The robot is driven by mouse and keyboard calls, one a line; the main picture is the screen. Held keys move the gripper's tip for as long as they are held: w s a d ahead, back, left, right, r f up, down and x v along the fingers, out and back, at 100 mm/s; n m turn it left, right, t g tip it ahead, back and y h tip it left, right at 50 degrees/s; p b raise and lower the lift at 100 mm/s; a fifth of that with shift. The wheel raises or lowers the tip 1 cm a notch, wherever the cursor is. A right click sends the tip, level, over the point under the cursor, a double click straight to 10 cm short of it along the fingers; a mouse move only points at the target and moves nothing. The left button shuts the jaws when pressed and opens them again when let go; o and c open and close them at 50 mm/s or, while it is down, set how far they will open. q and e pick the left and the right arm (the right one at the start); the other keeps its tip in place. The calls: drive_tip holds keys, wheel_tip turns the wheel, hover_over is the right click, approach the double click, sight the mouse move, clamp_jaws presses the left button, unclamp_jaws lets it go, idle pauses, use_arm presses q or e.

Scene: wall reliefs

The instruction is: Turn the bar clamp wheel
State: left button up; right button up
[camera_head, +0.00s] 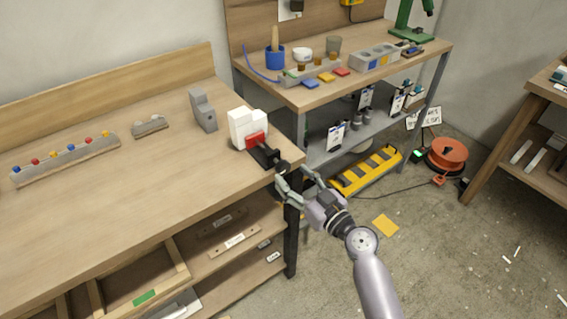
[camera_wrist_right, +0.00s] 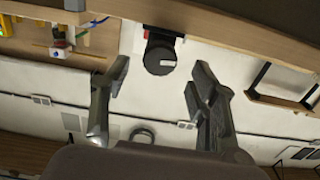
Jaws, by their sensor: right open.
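The bar clamp (camera_head: 257,142) sits at the right front corner of the left workbench. It has a red part and a dark bar against a white block (camera_head: 242,124). Its black wheel (camera_head: 283,167) is at the bench edge. My right gripper (camera_head: 297,180) is open right beside the wheel, its fingers partly overlapping it in the head view. In the right wrist view, the dark wheel (camera_wrist_right: 160,58) with a small pale mark shows just beyond and between the spread fingertips of the right gripper (camera_wrist_right: 160,75). I cannot tell whether they touch it. My left gripper is not in view.
The left workbench (camera_head: 120,190) also bears a grey block (camera_head: 203,109) and a rail with coloured knobs (camera_head: 66,158). A second bench (camera_head: 295,95) with small parts stands behind. A yellow case (camera_head: 367,172) and an orange cable reel (camera_head: 447,154) are low at the right.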

sight(286, 170)
drive_tip(key=shift+x, duration=2.55)
drive_tip(key=shift+c, duration=0.5)
drive_tip(key=c, duration=1.1)
